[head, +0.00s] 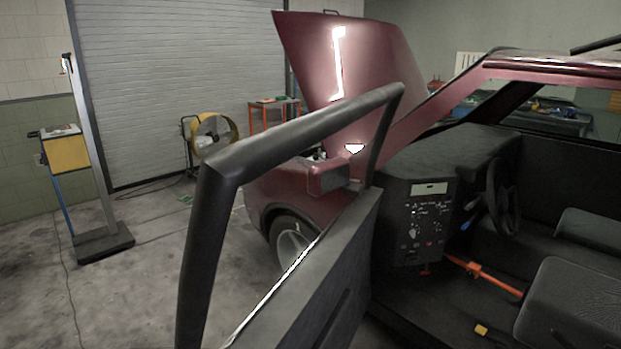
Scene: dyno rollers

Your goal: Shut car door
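The car door (318,285) stands wide open in the head view, swung out from the dark red car body (262,190). Its black window frame (300,128) arches across the middle of the view, and its inner panel faces me. The lower part of the door runs out of the bottom of the picture. A side mirror (328,177) shows through the window opening. The doorway at right is open onto the cabin. Neither of my grippers is in view.
The car's hood (345,65) is raised. Inside the cabin are a dashboard (425,190), steering wheel (502,195) and seat (575,305). A stand with a yellow box (66,153) and a yellow fan (214,133) stand at left. The floor (125,290) left of the door is mostly clear.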

